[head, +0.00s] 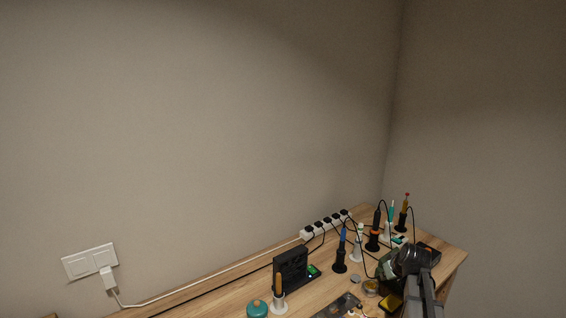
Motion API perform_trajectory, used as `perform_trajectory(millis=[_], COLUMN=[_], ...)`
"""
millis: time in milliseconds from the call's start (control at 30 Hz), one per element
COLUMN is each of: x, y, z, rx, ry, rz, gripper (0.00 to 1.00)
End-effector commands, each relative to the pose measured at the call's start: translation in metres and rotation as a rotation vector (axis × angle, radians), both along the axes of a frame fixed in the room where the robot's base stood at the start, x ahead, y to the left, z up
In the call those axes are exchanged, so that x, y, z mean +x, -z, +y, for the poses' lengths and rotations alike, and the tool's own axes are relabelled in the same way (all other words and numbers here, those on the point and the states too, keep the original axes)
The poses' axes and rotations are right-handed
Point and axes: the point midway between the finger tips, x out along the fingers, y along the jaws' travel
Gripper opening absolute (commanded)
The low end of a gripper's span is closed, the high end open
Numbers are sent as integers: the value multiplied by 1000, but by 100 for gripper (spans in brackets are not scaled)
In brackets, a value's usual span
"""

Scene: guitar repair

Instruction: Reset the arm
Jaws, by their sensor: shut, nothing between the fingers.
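Several soldering irons in stands (340,262) stand between the fan and my gripper, with loose black cables. A white power strip (326,225) lies along the back edge. A teal jar (257,309) is front left. A wall socket (90,262) is at far left.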

Motion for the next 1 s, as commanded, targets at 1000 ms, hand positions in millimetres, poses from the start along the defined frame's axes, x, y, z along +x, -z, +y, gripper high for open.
perform_trajectory(millis=[1000], x=[-137], y=[173], z=[-95], rx=[-41], ry=[460], rz=[243], gripper=[0])
